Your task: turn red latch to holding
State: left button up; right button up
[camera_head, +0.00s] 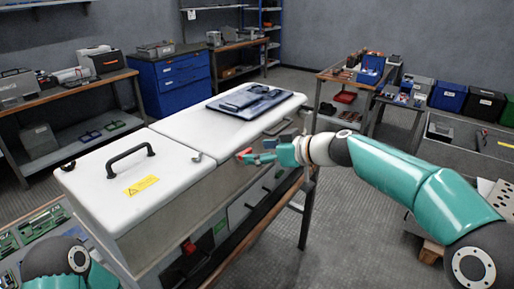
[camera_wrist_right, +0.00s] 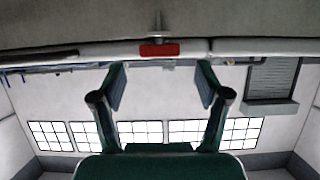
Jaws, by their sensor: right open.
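The white capacitor bank cabinet (camera_head: 110,205) stands left of centre in the head view, its lid down. The red latch (camera_wrist_right: 159,50) shows in the right wrist view on the cabinet's edge, under a small metal pin. It is a short red block lying across the picture. In the head view a small red part (camera_head: 244,153) shows at the cabinet's right edge, by my right gripper (camera_head: 262,153). In the wrist view my right gripper (camera_wrist_right: 162,82) is open and empty, its fingers on either side of the latch's line and apart from it. My left gripper is out of view.
A black handle (camera_head: 130,156) and a yellow label (camera_head: 141,186) are on the near lid. A red part (camera_head: 189,247) is on the front panel. Floor is free right of the cabinet.

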aim_at(247, 152)
jog(key=shift+p+x, duration=0.35)
jog(key=shift+x, duration=1.45)
jog(key=c, duration=1.2)
jog(key=shift+o, duration=0.2)
jog(key=m+t+h, duration=0.2)
jog(key=m+t+h+b, duration=0.1)
jog(key=m, duration=0.1)
jog(key=shift+s+a+r+h, duration=0.15)
jog(key=shift+s+a+h, duration=0.15)
jog(key=shift+s, duration=0.05)
jog(key=shift+p, duration=0.3)
jog(key=shift+m, duration=0.3)
jog(key=shift+f+t, duration=0.25)
jog(key=shift+t, duration=0.05)
